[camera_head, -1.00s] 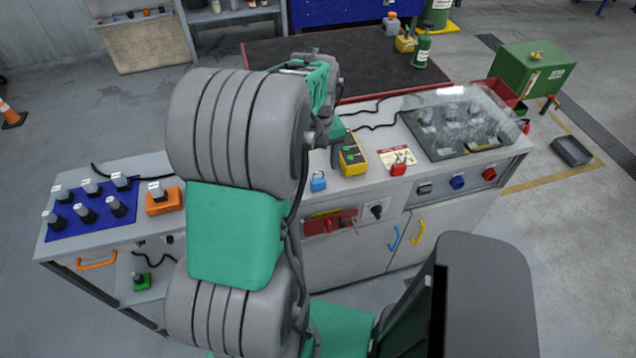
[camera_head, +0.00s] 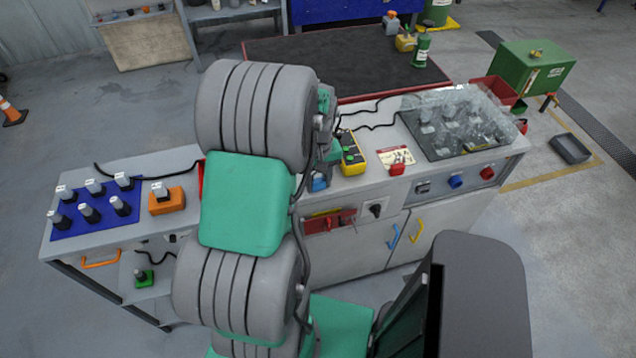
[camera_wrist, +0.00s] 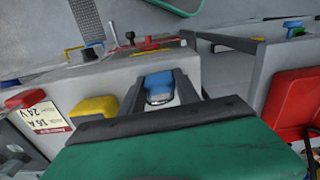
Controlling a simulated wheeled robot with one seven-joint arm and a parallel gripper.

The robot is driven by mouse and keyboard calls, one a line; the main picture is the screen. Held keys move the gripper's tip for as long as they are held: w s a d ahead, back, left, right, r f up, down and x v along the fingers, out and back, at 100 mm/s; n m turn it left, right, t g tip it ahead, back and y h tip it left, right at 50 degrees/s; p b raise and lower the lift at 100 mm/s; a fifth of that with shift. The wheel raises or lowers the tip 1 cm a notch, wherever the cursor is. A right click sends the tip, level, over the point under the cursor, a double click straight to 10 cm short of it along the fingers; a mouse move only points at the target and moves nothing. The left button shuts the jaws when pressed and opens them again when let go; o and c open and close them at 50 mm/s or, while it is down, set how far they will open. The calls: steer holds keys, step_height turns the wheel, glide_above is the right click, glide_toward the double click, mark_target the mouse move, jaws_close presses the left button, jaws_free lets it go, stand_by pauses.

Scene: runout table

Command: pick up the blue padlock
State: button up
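The blue padlock (camera_head: 319,184) is on the front part of the table's grey top, left of the yellow box. My arm partly hides it in the head view. In the wrist view the blue padlock (camera_wrist: 158,84) appears between the two dark fingers of my gripper (camera_wrist: 159,76), near their tips. The fingers are apart, one on each side of it. I cannot tell whether either touches it. In the head view the fingers are mostly hidden behind my arm.
Just right of the padlock is a yellow box with a green button (camera_head: 352,158). A red padlock (camera_head: 397,168) sits on a printed card farther right. A clear cover (camera_head: 462,122) stands at the right end. A blue mat (camera_head: 95,210) with several dark-based pieces lies left.

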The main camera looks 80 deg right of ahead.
jaws_close()
stand_by(0.3)
